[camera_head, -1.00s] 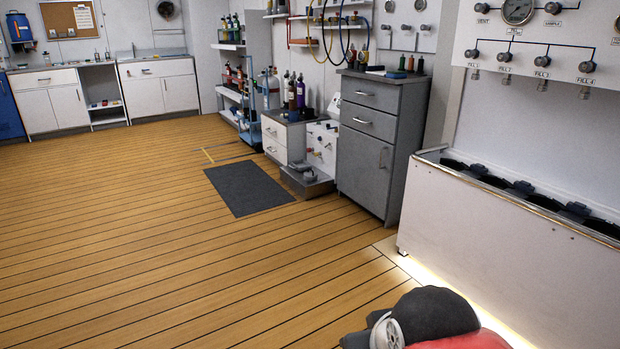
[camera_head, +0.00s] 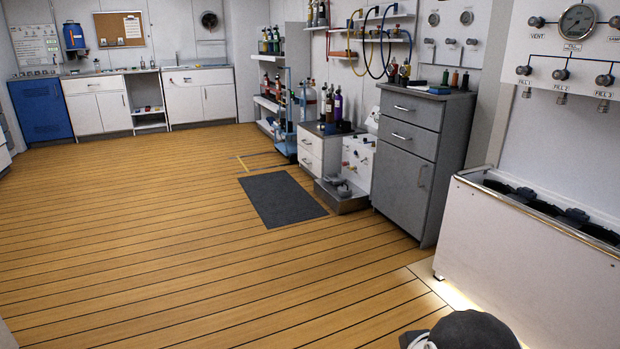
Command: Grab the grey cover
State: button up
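I cannot pick out a grey cover for certain in the head view. Small grey objects lie on a low metal tray (camera_head: 343,203) at the foot of a white unit with knobs (camera_head: 357,160), but they are too small to identify. My gripper's fingers do not show. A dark rounded part at the bottom right edge looks like part of my own arm.
A grey cabinet (camera_head: 398,178) stands right of the white unit. A white trough (camera_head: 510,250) with black items inside stands at the right, below a fill panel (camera_head: 561,50). A dark mat (camera_head: 282,198) lies on the open wooden floor (camera_head: 150,230). Counters line the back wall.

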aim_at(344, 191)
jog(key=i, duration=2.1)
jog(key=i+j, duration=0.1)
jog(key=i, duration=0.7)
jog(key=i+z, duration=0.1)
jog(key=i, duration=0.7)
jog(key=i+j+z, duration=0.1)
jog(key=i, duration=0.7)
jog(key=i+j+z, duration=0.2)
jog(key=i, duration=0.15)
jog(key=i+j+z, duration=0.15)
jog(key=i, duration=0.2)
